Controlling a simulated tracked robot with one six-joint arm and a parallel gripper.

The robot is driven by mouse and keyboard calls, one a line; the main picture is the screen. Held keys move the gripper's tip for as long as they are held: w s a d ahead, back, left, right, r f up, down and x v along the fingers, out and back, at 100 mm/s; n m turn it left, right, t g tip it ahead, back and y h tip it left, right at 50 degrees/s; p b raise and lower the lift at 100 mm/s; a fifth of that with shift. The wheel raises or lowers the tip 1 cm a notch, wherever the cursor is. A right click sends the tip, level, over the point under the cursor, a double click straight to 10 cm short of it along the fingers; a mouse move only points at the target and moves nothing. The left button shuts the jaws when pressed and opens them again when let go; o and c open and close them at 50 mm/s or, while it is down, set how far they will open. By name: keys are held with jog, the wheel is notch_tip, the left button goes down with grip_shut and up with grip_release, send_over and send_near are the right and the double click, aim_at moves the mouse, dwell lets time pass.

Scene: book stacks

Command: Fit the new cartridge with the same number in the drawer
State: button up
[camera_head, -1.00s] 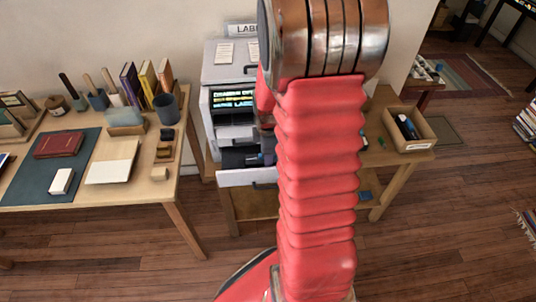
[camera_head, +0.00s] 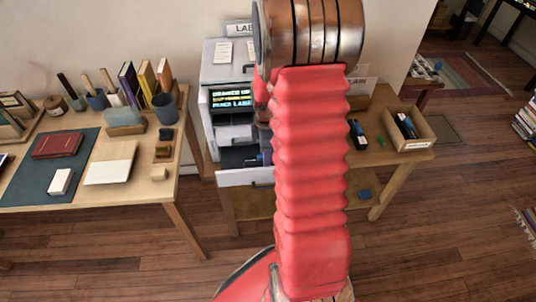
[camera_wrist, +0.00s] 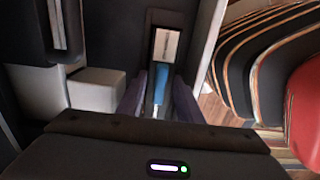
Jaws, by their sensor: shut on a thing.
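My gripper (camera_wrist: 160,92) is shut on a dark cartridge (camera_wrist: 161,70) with a pale label and a blue part, between its two purplish-dark fingers in the wrist view. The label's number cannot be read. The label printer (camera_head: 226,75) stands behind my arm in the head view, with its drawer (camera_head: 240,178) pulled out. My gripper is at the drawer, largely hidden by my red arm; dark and blue parts show above the drawer. Whether the cartridge touches the drawer floor cannot be told.
An open box (camera_head: 425,138) holding dark cartridges stands on the right of the printer's table. A dark cartridge (camera_head: 357,133) lies left of it. A small blue item (camera_head: 365,193) is on the lower shelf. A desk (camera_head: 150,190) with books stands to the left.

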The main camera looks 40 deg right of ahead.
jog(key=shift+f, duration=0.5)
jog(key=o, duration=1)
notch_tip(320, 180, up, 13)
jog(key=shift+r, duration=0.15)
dwell(0.4)
